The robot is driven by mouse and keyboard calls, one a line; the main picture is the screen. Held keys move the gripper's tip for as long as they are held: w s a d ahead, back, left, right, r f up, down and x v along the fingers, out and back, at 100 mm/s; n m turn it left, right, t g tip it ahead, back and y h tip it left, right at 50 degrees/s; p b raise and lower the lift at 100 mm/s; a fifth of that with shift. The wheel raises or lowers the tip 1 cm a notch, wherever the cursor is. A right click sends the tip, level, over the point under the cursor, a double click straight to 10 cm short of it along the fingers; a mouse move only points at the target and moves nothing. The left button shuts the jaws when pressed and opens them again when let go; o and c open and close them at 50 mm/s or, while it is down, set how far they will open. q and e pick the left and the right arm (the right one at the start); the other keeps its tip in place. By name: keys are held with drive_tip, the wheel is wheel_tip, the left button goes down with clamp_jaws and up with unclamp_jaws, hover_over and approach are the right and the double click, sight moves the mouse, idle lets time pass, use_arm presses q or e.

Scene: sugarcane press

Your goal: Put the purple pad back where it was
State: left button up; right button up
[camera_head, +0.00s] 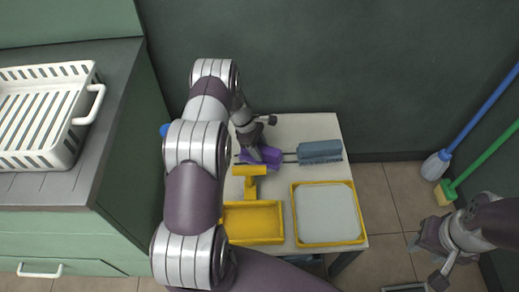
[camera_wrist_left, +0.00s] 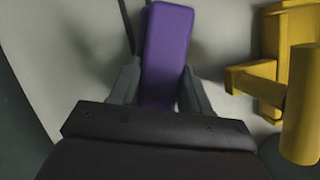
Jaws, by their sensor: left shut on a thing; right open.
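The purple pad (camera_head: 262,159) is at the back left of the small white table, beside the blue-grey brush. In the left wrist view the purple pad (camera_wrist_left: 167,52) sits between the two fingers of my left gripper (camera_wrist_left: 155,92), which is shut on it. In the head view my left gripper (camera_head: 259,152) reaches down to the pad from above, and the arm hides part of the table's left side. I cannot tell whether the pad touches the tabletop. My right gripper (camera_head: 428,262) is open and empty, off the table at the lower right.
The white table (camera_head: 305,125) holds a blue-grey brush (camera_head: 320,152), a yellow press part (camera_head: 250,182), a yellow tray (camera_head: 252,222) and a yellow-rimmed tray (camera_head: 328,213). A white rack (camera_head: 85,122) stands on the left counter. Blue and green mops lean at the right.

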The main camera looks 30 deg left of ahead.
use_arm(q)
drive_tip(key=shift+f+b, duration=0.25)
drive_tip(key=shift+b, duration=0.05)
drive_tip(key=o, duration=1.1)
drive_tip(key=w+d+r+p+v, duration=0.1)
drive_tip(key=p+v, duration=0.3)
drive_tip(key=v, duration=0.9)
drive_tip(key=s+d+r+m+y, duration=0.3)
drive_tip(key=s+d+r+m, duration=0.5)
drive_tip(key=d+r+m, duration=0.25)
drive_tip(key=s+d+r+m+y, duration=0.1)
drive_tip(key=s+d+r+m, duration=0.2)
drive_tip(key=s+d+m, duration=0.3)
drive_tip(key=s+m, duration=0.3)
drive_tip(key=s, duration=0.3)
drive_tip(key=shift+r+m+t+y, duration=0.2)
drive_tip(key=shift+m+t+y, duration=0.1)
drive_tip(key=shift+m, duration=0.05)
drive_tip(key=shift+d, duration=0.15)
